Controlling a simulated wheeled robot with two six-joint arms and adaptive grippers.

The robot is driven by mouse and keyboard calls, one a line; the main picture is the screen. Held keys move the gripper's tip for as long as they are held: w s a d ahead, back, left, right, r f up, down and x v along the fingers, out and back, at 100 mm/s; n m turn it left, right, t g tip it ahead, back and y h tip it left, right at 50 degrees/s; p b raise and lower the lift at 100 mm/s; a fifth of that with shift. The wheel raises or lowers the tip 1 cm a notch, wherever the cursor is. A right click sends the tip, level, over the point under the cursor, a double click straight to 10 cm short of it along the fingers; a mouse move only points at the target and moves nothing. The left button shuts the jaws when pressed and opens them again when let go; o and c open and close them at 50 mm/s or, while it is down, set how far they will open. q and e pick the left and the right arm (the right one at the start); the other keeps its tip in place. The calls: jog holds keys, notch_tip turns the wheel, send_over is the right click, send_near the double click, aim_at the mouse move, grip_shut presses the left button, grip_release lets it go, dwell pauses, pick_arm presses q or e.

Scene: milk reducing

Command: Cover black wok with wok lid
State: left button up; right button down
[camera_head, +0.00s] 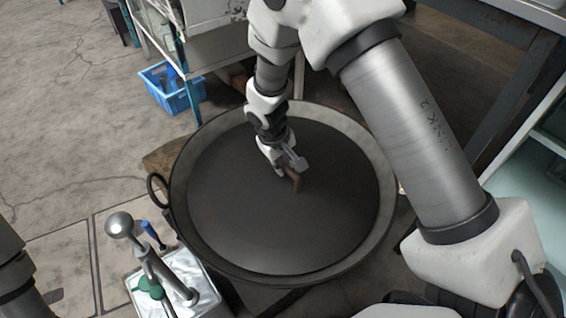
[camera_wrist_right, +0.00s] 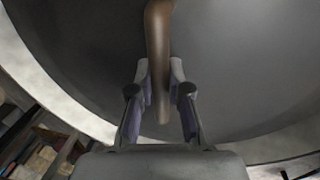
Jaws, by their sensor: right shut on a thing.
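The black wok (camera_head: 383,222) is wide and round with a pale grey inner rim and a ring handle at its left side, in the middle of the head view. The wok lid (camera_head: 250,225), a dark grey disc with a curved brown handle (camera_head: 297,184), lies within the wok's rim as seen from above. My right gripper (camera_head: 288,163) is shut on the lid's handle. In the right wrist view, the fingers (camera_wrist_right: 160,80) close around the brown handle (camera_wrist_right: 158,35), with the lid (camera_wrist_right: 235,70) behind. I cannot tell whether the lid rests on the wok or hovers slightly.
A blue crate (camera_head: 172,92) sits on the floor beyond, beside a metal table (camera_head: 218,48). A pale shelf (camera_head: 520,200) is at the right. Open floor lies left.

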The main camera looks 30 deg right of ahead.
jog(key=shift+f, duration=0.2)
jog(key=c, duration=1)
grip_release()
jog(key=shift+c, duration=0.2)
notch_tip(320, 180, up, 12)
jog(key=a, duration=0.2)
jog(key=shift+s+a, duration=0.15)
jog(key=shift+f, duration=0.1)
